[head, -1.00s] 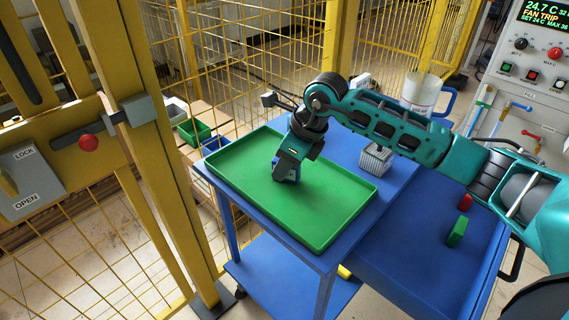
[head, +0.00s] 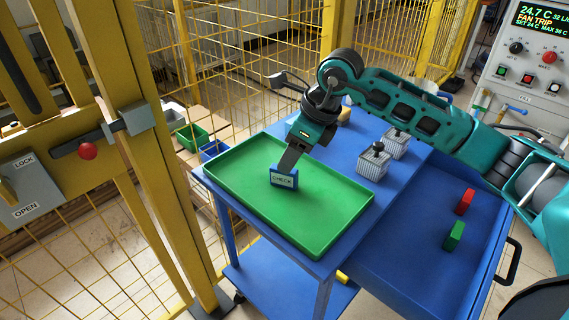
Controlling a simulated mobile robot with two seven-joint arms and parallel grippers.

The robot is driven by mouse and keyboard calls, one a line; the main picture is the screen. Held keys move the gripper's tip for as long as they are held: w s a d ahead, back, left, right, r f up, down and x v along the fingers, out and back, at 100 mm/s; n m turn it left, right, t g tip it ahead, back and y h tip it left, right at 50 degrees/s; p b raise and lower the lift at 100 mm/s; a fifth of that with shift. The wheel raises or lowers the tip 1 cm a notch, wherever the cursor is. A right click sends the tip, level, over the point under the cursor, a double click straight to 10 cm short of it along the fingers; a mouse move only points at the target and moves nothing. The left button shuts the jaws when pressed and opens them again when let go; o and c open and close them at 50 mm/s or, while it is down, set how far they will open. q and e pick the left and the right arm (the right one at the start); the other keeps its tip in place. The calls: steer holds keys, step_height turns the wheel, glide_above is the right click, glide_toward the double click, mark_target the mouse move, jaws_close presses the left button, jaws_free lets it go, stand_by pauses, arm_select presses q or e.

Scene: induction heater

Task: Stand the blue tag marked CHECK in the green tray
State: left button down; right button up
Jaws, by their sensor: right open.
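The blue tag marked CHECK (head: 284,180) stands upright in the green tray (head: 318,240), left of the tray's middle, its lettered face towards me. The tray lies on the blue cart top. My right gripper (head: 290,163) reaches down from the upper right, with its fingers just behind and above the tag. It is open; the tag hides the fingertips in part, and I cannot tell whether they touch it. My left gripper is not in view.
Two ribbed grey blocks with black knobs (head: 373,165) stand right of the tray. A red tag (head: 465,201) and a green tag (head: 454,235) stand in the blue drawer. A yellow mesh fence (head: 240,75) runs behind and left. Most of the tray floor is clear.

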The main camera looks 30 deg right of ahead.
steer(key=v, duration=0.6)
stand_by(0.4)
